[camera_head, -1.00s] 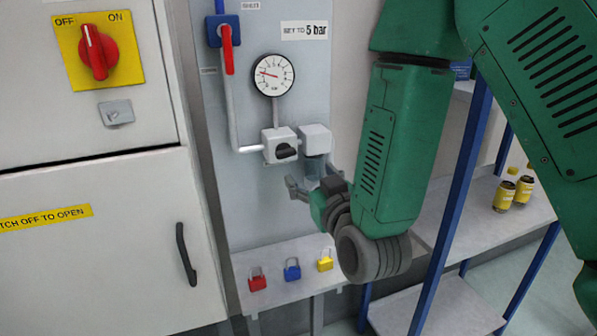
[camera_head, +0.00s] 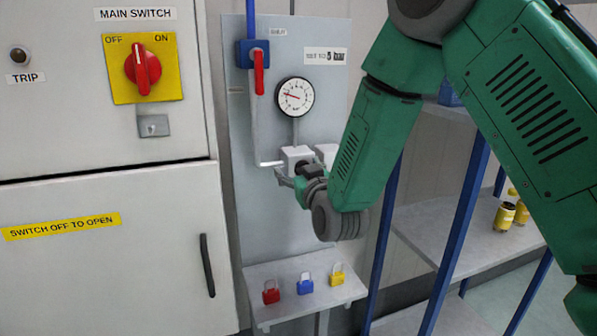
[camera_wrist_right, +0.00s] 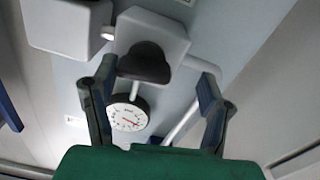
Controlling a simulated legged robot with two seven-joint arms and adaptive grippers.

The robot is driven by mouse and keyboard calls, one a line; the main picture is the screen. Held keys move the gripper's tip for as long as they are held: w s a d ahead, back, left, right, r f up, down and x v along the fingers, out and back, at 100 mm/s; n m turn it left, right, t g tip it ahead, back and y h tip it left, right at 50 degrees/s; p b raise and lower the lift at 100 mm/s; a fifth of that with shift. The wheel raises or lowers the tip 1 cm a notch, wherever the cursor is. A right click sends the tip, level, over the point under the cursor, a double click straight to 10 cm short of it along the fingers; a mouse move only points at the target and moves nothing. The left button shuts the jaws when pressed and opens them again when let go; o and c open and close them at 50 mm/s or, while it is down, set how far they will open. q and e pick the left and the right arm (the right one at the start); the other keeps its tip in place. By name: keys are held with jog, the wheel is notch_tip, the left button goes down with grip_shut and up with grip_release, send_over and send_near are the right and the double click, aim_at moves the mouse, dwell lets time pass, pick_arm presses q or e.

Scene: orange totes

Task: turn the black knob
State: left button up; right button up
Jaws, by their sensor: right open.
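The black knob (camera_wrist_right: 145,62) sits on the front of a white regulator block (camera_wrist_right: 160,28). In the wrist view it lies between and just beyond the open fingers of my right gripper (camera_wrist_right: 157,80), with a gap on both sides. In the head view the block (camera_head: 295,153) is on the grey panel, and my right gripper (camera_head: 288,176) is in front of it, covering most of the knob. The gripper holds nothing. The round gauge (camera_head: 294,97) is above the block, its needle pointing up and left. My left gripper is out of view.
A "SET TO 5 bar" label (camera_head: 326,56) and a red-handled valve (camera_head: 259,70) are on the panel. Below, a small shelf (camera_head: 262,314) holds red, blue and yellow padlocks. A cabinet with a red main switch (camera_head: 143,69) stands left; blue-posted shelving (camera_head: 465,220) stands right.

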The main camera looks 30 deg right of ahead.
jog(key=shift+s+a, duration=0.1)
jog(key=shift+a, duration=0.2)
jog(key=shift+c, duration=0.9)
jog(key=d, duration=0.3)
jog(key=shift+s+f, duration=0.35)
jog(key=c, duration=1)
jog(key=shift+o, duration=0.2)
jog(key=shift+d+f, duration=0.1)
jog(key=shift+d, duration=0.05)
jog(key=shift+w+a, duration=0.25)
jog(key=shift+a, duration=0.6)
jog(key=shift+d, duration=0.5)
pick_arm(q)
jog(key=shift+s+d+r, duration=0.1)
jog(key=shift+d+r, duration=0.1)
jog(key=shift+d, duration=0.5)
